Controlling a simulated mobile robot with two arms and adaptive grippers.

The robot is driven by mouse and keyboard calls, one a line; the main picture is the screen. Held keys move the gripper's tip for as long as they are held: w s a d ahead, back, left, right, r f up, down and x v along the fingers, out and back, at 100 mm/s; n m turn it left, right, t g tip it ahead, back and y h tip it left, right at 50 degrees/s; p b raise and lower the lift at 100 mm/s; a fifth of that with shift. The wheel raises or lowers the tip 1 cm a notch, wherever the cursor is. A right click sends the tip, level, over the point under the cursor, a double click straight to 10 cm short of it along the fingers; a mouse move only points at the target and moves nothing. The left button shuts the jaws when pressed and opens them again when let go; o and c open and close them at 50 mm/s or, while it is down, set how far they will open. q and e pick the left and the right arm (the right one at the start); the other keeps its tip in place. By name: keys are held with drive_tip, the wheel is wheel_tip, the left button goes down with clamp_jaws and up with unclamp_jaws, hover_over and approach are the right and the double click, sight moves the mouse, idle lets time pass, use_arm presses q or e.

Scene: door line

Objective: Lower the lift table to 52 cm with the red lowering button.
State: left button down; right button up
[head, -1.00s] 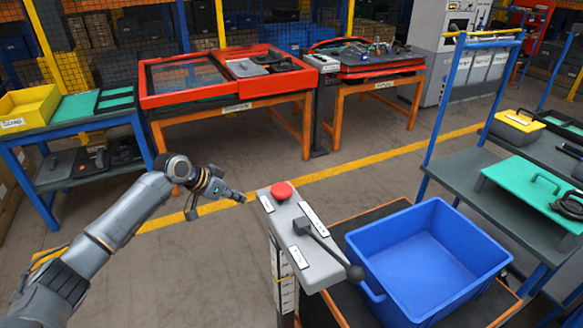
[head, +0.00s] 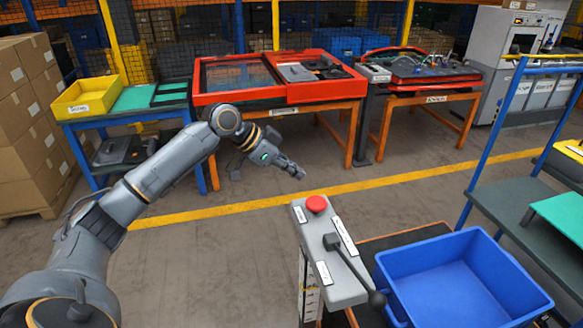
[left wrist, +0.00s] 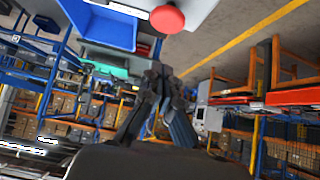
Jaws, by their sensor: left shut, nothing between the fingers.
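The red lowering button (head: 316,204) is a round mushroom cap at the far end of a grey control box (head: 343,285). It also shows at the top of the left wrist view (left wrist: 167,18). The lift table (head: 398,242) has a dark top with an orange edge and carries a blue bin (head: 395,292). A scale (head: 309,292) with markings stands below the box; its reading is too small to tell. My left gripper (head: 301,174) is shut and empty, just beyond and above the button in the picture, apart from it. My right gripper is not in view.
A black lever (head: 355,267) with a ball knob lies along the box. A blue-framed cart (head: 510,200) stands at the right. Orange-legged benches (head: 283,104) and a blue table (head: 128,117) stand behind. Stacked cartons (head: 25,130) are at the left. The floor between is clear.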

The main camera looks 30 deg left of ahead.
sight(313, 202)
use_arm(q)
drive_tip(key=p+x, duration=0.1)
drive_tip(key=x, duration=0.4)
drive_tip(key=shift+w+d+f, duration=0.2)
drive_tip(key=shift+w+d, duration=0.05)
drive_tip(key=shift+w, duration=0.05)
wheel_tip(313, 202, down, 3)
drive_tip(key=shift+d+f+p, duration=0.1)
drive_tip(key=shift+f+p, duration=0.15)
drive_tip(key=shift+p, duration=0.55)
drive_tip(key=shift+f, duration=0.5)
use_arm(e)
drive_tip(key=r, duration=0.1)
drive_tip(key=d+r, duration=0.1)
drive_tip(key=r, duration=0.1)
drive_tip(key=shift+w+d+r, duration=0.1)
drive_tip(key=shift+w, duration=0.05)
use_arm(q)
drive_tip(key=shift+f, duration=0.1)
drive_tip(key=shift+f+b, duration=0.6)
drive_tip(key=shift+f, duration=0.3)
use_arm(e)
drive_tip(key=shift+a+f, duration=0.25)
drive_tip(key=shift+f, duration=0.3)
use_arm(q)
drive_tip(key=shift+f, duration=0.1)
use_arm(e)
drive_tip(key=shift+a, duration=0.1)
